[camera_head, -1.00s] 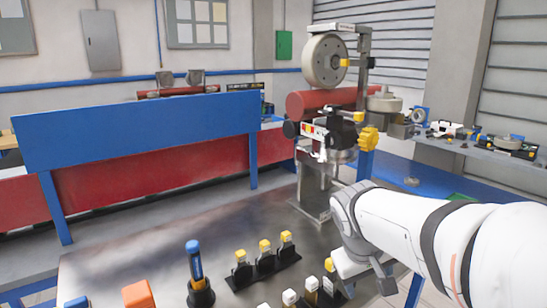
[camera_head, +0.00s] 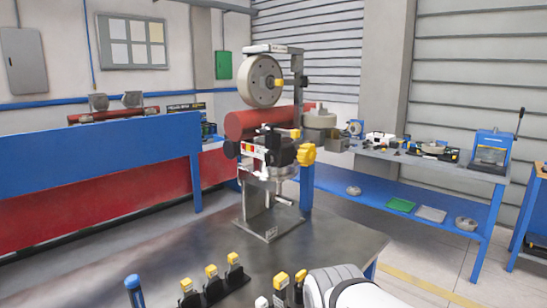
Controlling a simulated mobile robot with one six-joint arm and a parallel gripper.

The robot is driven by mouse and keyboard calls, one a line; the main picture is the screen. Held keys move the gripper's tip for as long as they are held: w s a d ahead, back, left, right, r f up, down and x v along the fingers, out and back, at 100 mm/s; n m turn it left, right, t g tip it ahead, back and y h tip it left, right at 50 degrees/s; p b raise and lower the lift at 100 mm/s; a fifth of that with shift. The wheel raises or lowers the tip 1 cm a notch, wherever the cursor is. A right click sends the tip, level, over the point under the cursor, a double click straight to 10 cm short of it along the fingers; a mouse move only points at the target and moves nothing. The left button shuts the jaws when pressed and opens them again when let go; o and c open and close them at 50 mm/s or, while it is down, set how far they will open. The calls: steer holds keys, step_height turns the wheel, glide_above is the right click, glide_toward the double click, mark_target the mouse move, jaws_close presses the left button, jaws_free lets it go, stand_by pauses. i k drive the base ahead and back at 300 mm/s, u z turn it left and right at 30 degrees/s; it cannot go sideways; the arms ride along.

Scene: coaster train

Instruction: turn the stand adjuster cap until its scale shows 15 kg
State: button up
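A test stand (camera_head: 272,215) stands on the dark metal table. It carries a large grey wheel (camera_head: 258,80), a red cylinder (camera_head: 255,122) and a clamp-like head (camera_head: 268,152). A yellow lobed knob (camera_head: 307,154) sits at the head's right side, by a blue post (camera_head: 307,188); it looks like the adjuster cap, but I cannot be sure. No scale marks or kg figure can be read at this size. Part of my white arm shows at the bottom edge, below and well apart from the stand.
Several yellow-topped pieces in black holders (camera_head: 211,282) and a blue-topped tool (camera_head: 134,290) stand at the table's front. A blue bench (camera_head: 400,200) with tools is at the right. A blue and red barrier (camera_head: 95,180) is at the left. The table (camera_head: 340,240) is bare right of the stand.

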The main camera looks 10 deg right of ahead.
mark_target(307, 153)
steer(key=z, duration=1.05)
steer(key=k, duration=1.45)
steer(key=u, duration=0.65)
steer(key=i, duration=1)
steer(key=u, duration=0.05)
